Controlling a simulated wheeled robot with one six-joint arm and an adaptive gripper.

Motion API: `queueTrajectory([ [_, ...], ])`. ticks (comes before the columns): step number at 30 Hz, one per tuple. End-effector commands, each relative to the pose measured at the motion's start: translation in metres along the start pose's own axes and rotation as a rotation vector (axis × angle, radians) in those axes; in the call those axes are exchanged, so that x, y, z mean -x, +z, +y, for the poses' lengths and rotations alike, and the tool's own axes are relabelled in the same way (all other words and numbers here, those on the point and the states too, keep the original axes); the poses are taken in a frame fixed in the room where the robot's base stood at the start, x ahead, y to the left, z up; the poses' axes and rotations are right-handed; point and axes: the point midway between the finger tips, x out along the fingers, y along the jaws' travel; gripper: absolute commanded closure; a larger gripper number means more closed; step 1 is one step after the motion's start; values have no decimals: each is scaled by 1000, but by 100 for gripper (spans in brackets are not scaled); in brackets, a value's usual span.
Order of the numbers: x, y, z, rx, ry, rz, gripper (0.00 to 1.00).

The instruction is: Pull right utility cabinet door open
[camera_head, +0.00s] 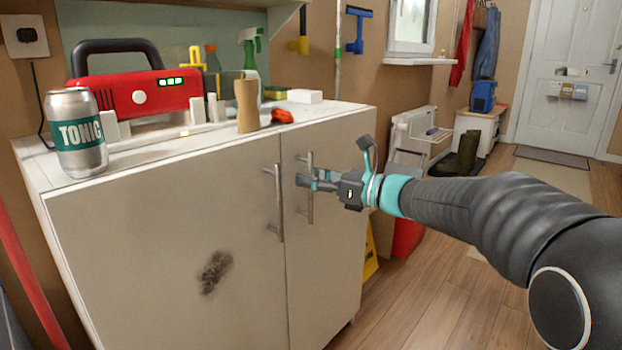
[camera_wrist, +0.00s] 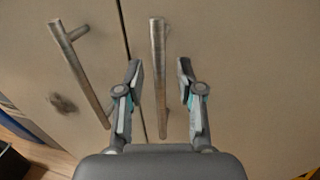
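The utility cabinet (camera_head: 160,235) has two pale doors, both shut, with a thin dark seam between them. The right door (camera_head: 335,235) has a vertical metal bar handle (camera_head: 309,207) near the seam. My gripper (camera_head: 306,181) is at this handle, reaching in from the right. In the wrist view, the right handle (camera_wrist: 158,35) stands between the two open fingers of my gripper (camera_wrist: 159,72), with a gap on each side. The left door's handle (camera_head: 278,205) is just left of the gripper and also shows in the wrist view (camera_wrist: 80,75).
A tonic can (camera_head: 76,133), a red device (camera_head: 140,95), a spray bottle (camera_head: 249,55) and small items stand on the cabinet top. A yellow object (camera_head: 371,254) and a red object (camera_head: 408,236) stand right of the cabinet. The wooden floor (camera_head: 430,290) in front is clear.

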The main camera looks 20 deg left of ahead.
Motion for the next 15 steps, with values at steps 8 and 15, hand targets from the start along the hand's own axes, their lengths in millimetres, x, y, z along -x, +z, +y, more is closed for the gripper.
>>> queueTrajectory([
  [8,-5,0,0,1,0,0,63],
  [15,-5,0,0,1,0,0,98],
])
